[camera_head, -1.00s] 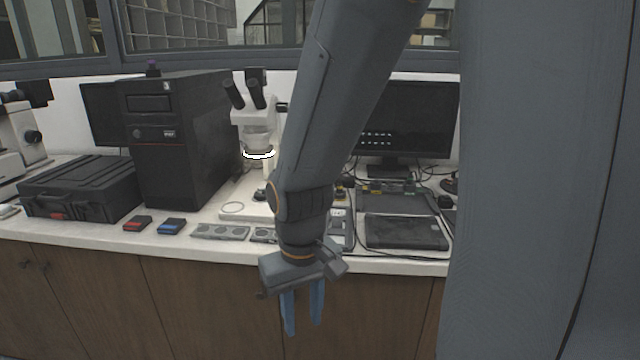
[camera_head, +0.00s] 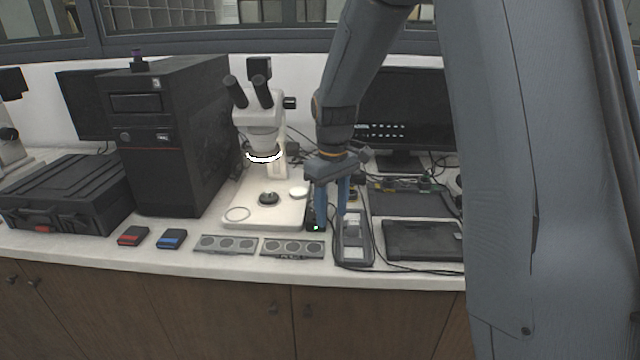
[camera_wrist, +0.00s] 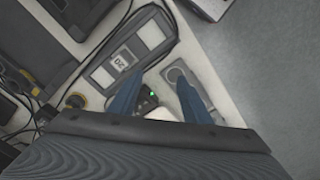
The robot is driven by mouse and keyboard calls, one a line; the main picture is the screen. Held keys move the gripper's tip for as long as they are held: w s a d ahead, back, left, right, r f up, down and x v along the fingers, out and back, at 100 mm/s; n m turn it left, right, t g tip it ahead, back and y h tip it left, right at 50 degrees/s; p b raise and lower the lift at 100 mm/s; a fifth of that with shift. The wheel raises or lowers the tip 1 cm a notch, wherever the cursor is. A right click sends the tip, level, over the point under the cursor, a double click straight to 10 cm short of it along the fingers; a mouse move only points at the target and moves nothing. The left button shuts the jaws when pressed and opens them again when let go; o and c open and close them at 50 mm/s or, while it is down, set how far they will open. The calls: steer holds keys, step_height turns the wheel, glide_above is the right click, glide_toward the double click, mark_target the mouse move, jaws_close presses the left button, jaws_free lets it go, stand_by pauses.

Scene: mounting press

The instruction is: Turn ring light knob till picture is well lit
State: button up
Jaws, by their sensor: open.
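The ring light (camera_head: 263,157) glows white under the head of the white microscope (camera_head: 262,125). A small dark box with a green lamp (camera_head: 316,227) stands right of the microscope base, partly hidden by my fingers. In the wrist view the dark box (camera_wrist: 147,102) shows between my fingers; I cannot make out its knob clearly. My gripper (camera_head: 331,215) is open and empty, pointing down over the box; its blue fingers also show in the wrist view (camera_wrist: 158,80). The monitor (camera_head: 408,105) behind is mostly dark with a row of small light marks.
A grey meter (camera_head: 354,250) lies just right of my gripper. A black tablet (camera_head: 422,240) and cables lie further right. Two grey plates with round discs (camera_head: 226,244) lie along the front edge. A black computer tower (camera_head: 172,140) and black case (camera_head: 68,193) stand left.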

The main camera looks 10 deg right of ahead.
steer(key=w+r+n+p, duration=0.1)
steer(key=w, duration=0.4)
steer(key=w+r+n+p, duration=0.1)
steer(key=w+n+p, duration=0.1)
steer(key=w, duration=0.3)
steer(key=w+r+n+p, duration=0.1)
steer(key=w, duration=0.4)
steer(key=shift+w+n, duration=0.15)
steer(key=shift+n, duration=0.25)
steer(key=shift+w+d+f+p, duration=0.1)
steer(key=shift+f+p, duration=0.7)
steer(key=shift+f, duration=1.2)
steer(key=shift+w+f+p, duration=0.1)
steer(key=shift+f+p, duration=0.7)
steer(key=shift+f, duration=1.15)
steer(key=c, duration=1)
steer(key=shift+c, duration=0.2)
steer(key=shift+m+b, duration=0.3)
steer(key=m+b, duration=0.3)
steer(key=m, duration=0.1)
steer(key=shift+w+m, duration=0.1)
steer(key=shift+m, duration=0.3)
steer(key=m+b, duration=0.3)
steer(key=m, duration=0.3)
steer(key=shift+d+r, duration=0.1)
steer(key=shift+m, duration=0.3)
